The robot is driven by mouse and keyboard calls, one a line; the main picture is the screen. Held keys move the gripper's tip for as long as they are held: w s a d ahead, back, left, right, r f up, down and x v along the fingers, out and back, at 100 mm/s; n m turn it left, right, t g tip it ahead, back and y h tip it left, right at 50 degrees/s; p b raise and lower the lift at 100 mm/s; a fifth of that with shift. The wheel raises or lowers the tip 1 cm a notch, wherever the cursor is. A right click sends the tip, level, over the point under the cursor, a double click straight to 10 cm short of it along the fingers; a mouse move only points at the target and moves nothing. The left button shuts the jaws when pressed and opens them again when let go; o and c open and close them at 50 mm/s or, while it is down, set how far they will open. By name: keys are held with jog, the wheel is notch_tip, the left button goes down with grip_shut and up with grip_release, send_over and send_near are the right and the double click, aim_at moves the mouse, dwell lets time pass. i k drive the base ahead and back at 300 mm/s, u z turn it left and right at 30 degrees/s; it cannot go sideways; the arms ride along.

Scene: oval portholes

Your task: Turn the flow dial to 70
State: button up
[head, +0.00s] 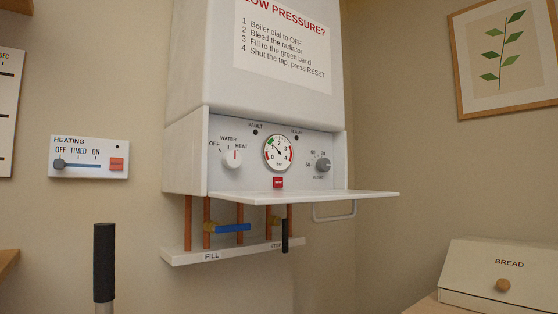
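The flow dial (323,165) is a round grey knob on the right part of the white boiler's control panel (250,181). Small scale numbers stand to its left and above it, with a small label below. The print is too small to read surely, and I cannot tell which number the knob points at. The panel's flap (330,196) is folded down and sticks out below the dial. My gripper is not in view.
Left of the flow dial are a pressure gauge (278,152), a red button (278,183) and a white boiler dial (233,158). Below are copper pipes and a blue tap lever (233,228). A black upright grip (104,262) stands at lower left; a bread box (500,275) is at right.

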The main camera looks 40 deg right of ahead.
aim_at(323, 165)
jog(key=z, duration=1.65)
jog(key=k, duration=0.15)
